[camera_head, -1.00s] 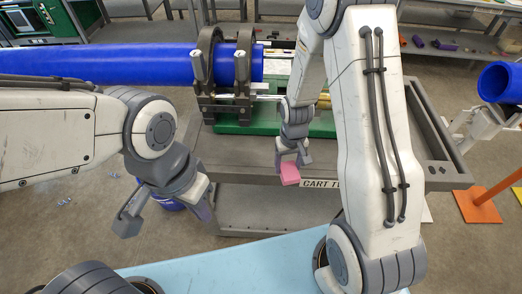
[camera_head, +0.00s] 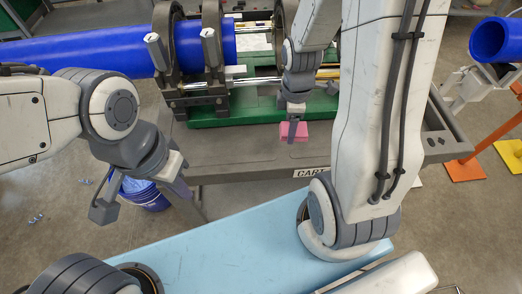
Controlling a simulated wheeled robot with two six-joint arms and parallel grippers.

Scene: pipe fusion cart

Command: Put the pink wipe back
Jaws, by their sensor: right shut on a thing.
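The pink wipe (camera_head: 299,131) is a small pink block shape at the front part of the grey cart top (camera_head: 235,155). My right gripper (camera_head: 291,130) points down and is shut on the wipe. The wipe looks low over or on the cart top; I cannot tell whether it touches. My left gripper (camera_head: 145,208) is open and empty, off the cart's front left side, above a blue bucket (camera_head: 145,195).
The green fusion machine (camera_head: 230,108) with dark clamps holds a long blue pipe (camera_head: 80,50) behind the wipe. Another blue pipe (camera_head: 497,42) rests on a stand at the right. The cart's front left top is clear.

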